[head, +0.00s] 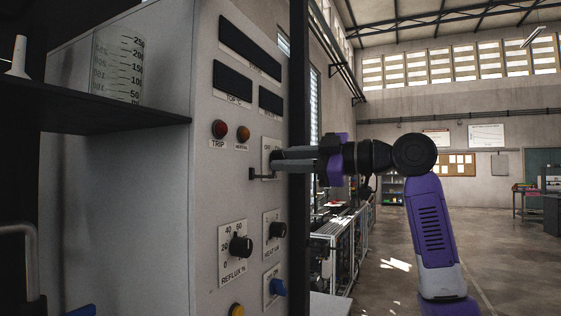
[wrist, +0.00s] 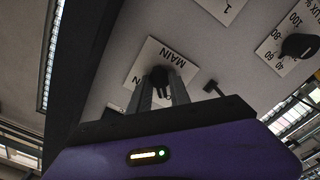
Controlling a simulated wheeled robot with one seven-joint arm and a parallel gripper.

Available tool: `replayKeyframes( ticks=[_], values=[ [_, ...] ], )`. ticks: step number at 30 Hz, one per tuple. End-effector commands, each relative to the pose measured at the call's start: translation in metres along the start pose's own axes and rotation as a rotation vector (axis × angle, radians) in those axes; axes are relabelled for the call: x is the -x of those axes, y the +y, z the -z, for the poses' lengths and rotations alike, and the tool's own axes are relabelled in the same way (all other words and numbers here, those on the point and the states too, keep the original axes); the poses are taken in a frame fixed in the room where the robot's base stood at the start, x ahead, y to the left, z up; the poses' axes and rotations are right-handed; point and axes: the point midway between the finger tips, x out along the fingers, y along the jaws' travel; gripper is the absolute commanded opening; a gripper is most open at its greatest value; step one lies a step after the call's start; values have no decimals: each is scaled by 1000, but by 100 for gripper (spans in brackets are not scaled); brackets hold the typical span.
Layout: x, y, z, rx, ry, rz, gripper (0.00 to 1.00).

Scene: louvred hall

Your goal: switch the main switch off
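The main switch (wrist: 159,75) is a black knob on a white plate marked MAIN (wrist: 176,57) in the wrist view. In the head view its plate (head: 267,146) is partly hidden behind my fingers, and the knob cannot be made out. My gripper (wrist: 161,88) reaches straight at the panel, with one finger on each side of the knob. In the head view my gripper (head: 275,161) is right at the panel face. The fingers are a small distance apart; whether they press on the knob is not clear.
The grey panel (head: 215,180) carries a TRIP lamp (head: 220,129), another lamp (head: 243,134), a REFLUX knob (head: 241,247), a HEATER knob (head: 278,230) and a blue knob (head: 278,288). A small black bracket (head: 259,175) sits just below the fingers. Open floor lies to the right.

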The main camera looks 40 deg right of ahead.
Motion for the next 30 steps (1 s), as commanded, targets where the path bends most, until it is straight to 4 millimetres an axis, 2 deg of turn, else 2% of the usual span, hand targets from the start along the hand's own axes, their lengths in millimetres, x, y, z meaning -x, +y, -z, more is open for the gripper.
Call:
replayKeyframes(
  ticks=[12,30],
  values=[
    [3,0,0,-1,1,-2,37],
    [65,0,0,-1,1,-2,37]
  ],
)
